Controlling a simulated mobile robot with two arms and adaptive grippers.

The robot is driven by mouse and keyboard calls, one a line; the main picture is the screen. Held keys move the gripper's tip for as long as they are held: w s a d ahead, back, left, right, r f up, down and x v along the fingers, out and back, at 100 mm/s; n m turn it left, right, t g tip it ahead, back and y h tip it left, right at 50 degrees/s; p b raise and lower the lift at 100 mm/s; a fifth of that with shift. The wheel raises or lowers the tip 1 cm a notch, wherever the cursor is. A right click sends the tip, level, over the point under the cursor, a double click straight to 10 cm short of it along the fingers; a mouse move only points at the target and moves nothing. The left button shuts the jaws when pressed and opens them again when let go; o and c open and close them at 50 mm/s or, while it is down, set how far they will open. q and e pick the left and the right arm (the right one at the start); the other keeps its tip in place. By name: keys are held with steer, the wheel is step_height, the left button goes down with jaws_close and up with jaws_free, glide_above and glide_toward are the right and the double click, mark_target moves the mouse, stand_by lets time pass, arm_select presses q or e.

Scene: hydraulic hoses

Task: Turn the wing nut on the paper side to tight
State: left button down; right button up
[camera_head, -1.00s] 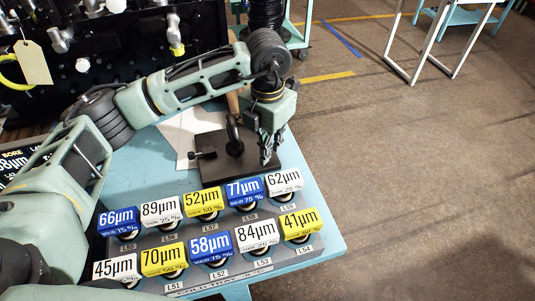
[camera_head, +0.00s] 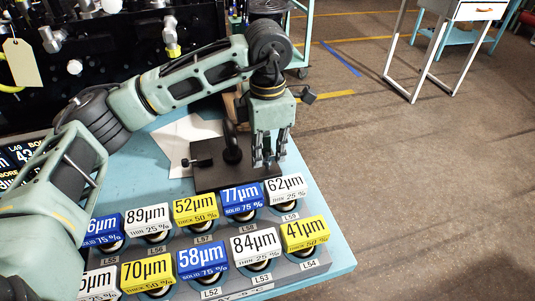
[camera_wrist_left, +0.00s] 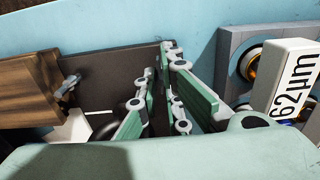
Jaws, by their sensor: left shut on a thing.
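A dark plate (camera_head: 207,181) lies on the blue table, with a black post (camera_head: 232,146) standing on it. A dark winged screw (camera_head: 194,162) sticks out on the plate's left, by the white paper (camera_head: 174,144). My left gripper (camera_head: 268,163) points down over the plate's right part, away from that screw. Its fingers hide what lies between and behind them. In the left wrist view the gripper (camera_wrist_left: 160,68) is over the dark plate (camera_wrist_left: 105,73). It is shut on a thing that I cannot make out. My right gripper is not in view.
Labelled blocks, such as the white 62µm one (camera_head: 286,187) and the yellow 41µm one (camera_head: 305,233), stand in rows on a grey rack close in front of the plate. A wooden piece (camera_wrist_left: 28,90) lies beside the plate. Open floor lies right of the table.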

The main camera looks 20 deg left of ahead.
mark_target(267, 157)
arm_select(q)
steer(key=shift+r, duration=0.15)
steer(key=c, duration=1.9)
jaws_free()
step_height(267, 157, up, 12)
steer(key=shift+f, duration=0.1)
